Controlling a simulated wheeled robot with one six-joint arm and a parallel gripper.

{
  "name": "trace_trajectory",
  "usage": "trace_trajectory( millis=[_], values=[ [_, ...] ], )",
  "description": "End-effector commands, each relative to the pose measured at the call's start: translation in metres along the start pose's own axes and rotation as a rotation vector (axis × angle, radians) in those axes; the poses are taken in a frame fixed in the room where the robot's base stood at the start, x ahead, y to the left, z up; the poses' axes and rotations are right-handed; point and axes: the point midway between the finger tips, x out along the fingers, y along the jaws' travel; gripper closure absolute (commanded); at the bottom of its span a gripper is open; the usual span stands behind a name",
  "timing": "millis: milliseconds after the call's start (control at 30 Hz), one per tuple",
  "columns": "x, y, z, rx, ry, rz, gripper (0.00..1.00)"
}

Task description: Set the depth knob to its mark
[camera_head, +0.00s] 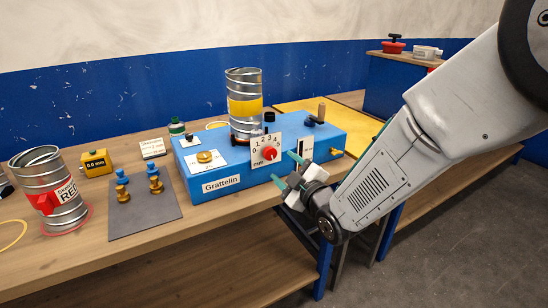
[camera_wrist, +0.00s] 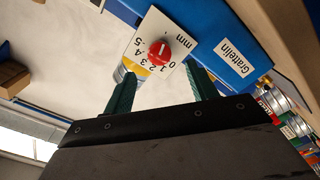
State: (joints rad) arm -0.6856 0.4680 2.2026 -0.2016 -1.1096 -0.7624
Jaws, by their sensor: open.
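The depth knob (camera_head: 269,153) is a red dial on a white upright scale plate (camera_head: 259,162), numbered 0 to 5 and labelled mm, on the front of the blue Grattelin machine (camera_head: 222,182). In the wrist view the knob (camera_wrist: 159,52) shows a pale line across its face; I cannot tell which number it points to. No separate target mark can be made out. My gripper (camera_head: 287,170) has green fingers spread apart, close in front of the plate. In the wrist view the knob appears between and just beyond the fingertips (camera_wrist: 159,68), with no clear contact.
A metal spiral duct (camera_head: 244,88) with a yellow band stands on the machine. A grey mat (camera_head: 145,215) with brass and blue knobs and a red-labelled duct (camera_head: 48,180) lie to the left. A second white plate (camera_head: 304,149) stands close right of the fingers.

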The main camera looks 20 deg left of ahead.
Motion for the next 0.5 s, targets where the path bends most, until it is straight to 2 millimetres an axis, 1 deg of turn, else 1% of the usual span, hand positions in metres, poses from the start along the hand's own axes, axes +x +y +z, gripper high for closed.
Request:
trace_trajectory(
  millis=[300,400,500],
  values=[
    [0.05,0.0,0.0,0.001,0.0,0.0,0.43],
    [0.061,0.001,0.0,0.002,-0.001,0.0,0.43],
    [0.068,0.001,0.0,0.002,-0.001,0.0,0.43]
  ],
)
